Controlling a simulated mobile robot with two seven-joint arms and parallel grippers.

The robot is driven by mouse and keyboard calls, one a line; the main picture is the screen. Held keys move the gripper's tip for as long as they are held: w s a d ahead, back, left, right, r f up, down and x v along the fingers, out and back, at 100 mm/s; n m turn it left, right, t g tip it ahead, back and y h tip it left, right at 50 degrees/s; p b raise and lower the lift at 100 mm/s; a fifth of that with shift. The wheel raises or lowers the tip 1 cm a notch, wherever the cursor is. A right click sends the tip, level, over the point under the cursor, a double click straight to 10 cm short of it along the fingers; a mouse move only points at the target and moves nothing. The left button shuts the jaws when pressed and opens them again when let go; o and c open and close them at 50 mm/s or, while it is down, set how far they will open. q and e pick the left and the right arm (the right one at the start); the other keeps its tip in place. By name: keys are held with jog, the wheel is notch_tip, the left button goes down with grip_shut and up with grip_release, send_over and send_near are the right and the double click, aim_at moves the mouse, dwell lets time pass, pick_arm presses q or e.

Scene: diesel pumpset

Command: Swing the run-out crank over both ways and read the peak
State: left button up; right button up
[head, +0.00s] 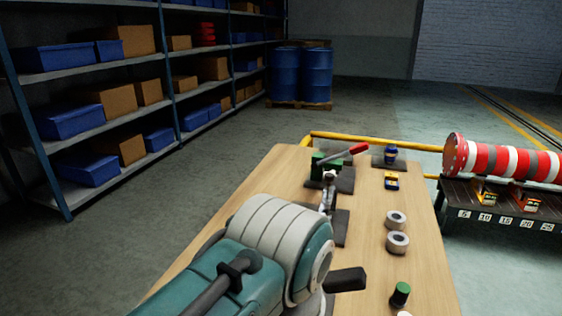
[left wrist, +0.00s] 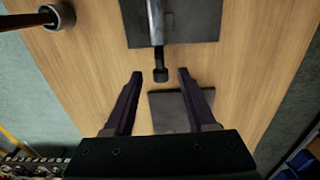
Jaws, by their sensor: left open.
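My left gripper (left wrist: 160,76) is open in the left wrist view, its two dark fingers apart and pointing at the table. A grey metal bar with a dark knob-like end (left wrist: 160,74), which may be the crank, lies in line with the gap between the fingertips. It touches neither finger, and I cannot tell how far below them it is. In the head view a small grey metal fixture (head: 328,190) stands on the bench beside dark plates (head: 342,226). My left arm covers the near bench there and its fingertips cannot be made out. No peak reading is legible.
Shelves stand left.

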pick_arm(q)
jog(key=shift+f, duration=0.55)
jog(key=shift+c, duration=0.2)
grip_shut()
